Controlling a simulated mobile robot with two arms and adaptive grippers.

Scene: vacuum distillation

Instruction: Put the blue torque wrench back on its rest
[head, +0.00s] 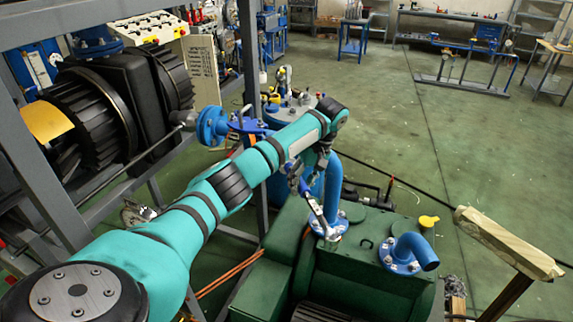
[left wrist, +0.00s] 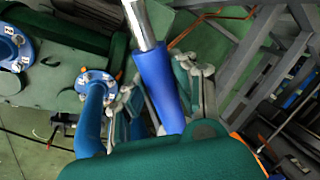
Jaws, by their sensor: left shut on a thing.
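My left gripper (head: 308,175) hangs at the end of the teal arm, over the green machine near the centre of the head view. It is shut on the blue torque wrench (left wrist: 159,82), whose blue handle lies between the fingers in the left wrist view. The wrench's silver shaft (head: 316,208) slants down toward a flange on the green machine in the head view. I cannot tell whether its end touches. A pale wooden bar (head: 507,242) on a brown post stands at the right; I cannot tell whether it is the rest. My right gripper is not in view.
A thick blue pipe (head: 333,185) rises close beside the wrench. A blue elbow pipe (head: 414,250) and a yellow cap (head: 428,221) are on the green machine (head: 350,272). A grey frame (head: 252,100) stands left of the arm. Open green floor lies beyond, at right.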

